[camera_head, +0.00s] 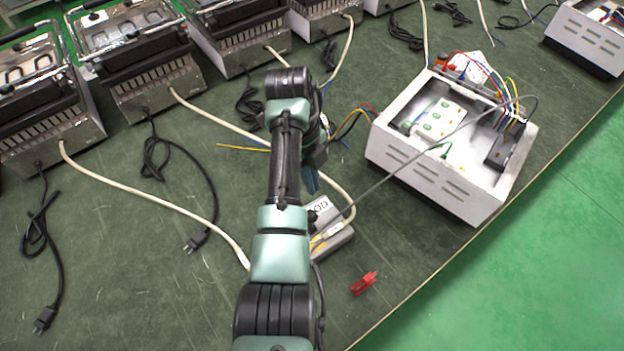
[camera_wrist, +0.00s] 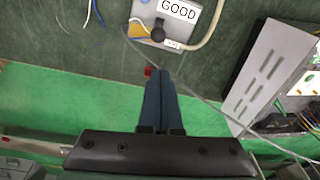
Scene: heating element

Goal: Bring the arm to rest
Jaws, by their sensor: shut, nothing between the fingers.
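My arm reaches forward over the green bench (camera_head: 120,265) in the head view. My gripper (camera_head: 311,182) points down above the bench, left of the open white box, and is partly hidden by my arm. In the wrist view its two dark fingers (camera_wrist: 161,76) lie together with nothing between them. A small grey box with a "GOOD" label (camera_head: 338,240) sits near my arm, partly hidden by it. It also shows at the top of the wrist view (camera_wrist: 146,11), apart from the fingers.
The open white box (camera_head: 425,165) with wiring stands to the right, a grey cable running from it. A red clip (camera_head: 364,283) lies near the bench's front edge. Several grill-like appliances (camera_head: 145,60) line the back. Black plugs and pale cables (camera_head: 150,207) lie on the left.

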